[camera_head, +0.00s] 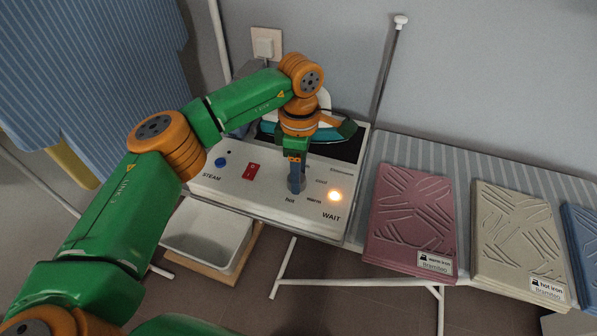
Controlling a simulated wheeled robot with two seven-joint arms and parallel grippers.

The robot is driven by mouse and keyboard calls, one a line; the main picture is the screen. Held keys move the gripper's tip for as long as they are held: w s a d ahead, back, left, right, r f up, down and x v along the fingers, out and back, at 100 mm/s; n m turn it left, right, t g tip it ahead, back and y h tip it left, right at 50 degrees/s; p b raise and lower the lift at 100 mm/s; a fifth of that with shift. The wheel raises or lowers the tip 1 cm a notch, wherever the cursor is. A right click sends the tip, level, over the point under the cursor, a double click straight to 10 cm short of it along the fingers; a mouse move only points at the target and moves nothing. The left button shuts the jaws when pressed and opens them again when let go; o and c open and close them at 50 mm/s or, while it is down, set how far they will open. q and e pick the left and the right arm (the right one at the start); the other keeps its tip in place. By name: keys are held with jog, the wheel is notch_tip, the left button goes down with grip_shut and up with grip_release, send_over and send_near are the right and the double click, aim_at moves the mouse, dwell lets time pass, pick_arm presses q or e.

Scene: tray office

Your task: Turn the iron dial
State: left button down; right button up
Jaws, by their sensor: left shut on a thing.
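The iron's control panel (240,190) is a pale box with a steam button (220,162), a red switch (251,171) and a lit orange lamp (335,196) above the word WAIT. The dial sits by the hot, warm and cool marks, and my left gripper (297,184) is over it from above, shut on it. The fingers hide most of the dial, so I cannot tell which mark it points to. The teal iron (338,131) rests behind, partly hidden by my left arm. My right gripper is not in view.
Folded pink cloth (405,215) labelled warm iron and cream cloth (515,235) labelled hot iron lie on the striped board to the right. A blue cloth (584,235) is at the right edge. A white tray (210,233) sits below the panel. A blue striped shirt (90,70) hangs left.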

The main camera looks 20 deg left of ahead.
pick_arm(q)
jog(key=shift+m, duration=1.6)
jog(key=shift+s+m, duration=0.1)
jog(key=shift+m, duration=0.2)
jog(key=shift+c, duration=1.6)
grip_release()
jog(key=shift+r, duration=0.1)
jog(key=r, duration=0.7)
jog(key=shift+w+d+b, duration=0.1)
jog(key=shift+w+b, duration=0.1)
jog(key=shift+b, duration=0.2)
jog(key=shift+f, duration=0.15)
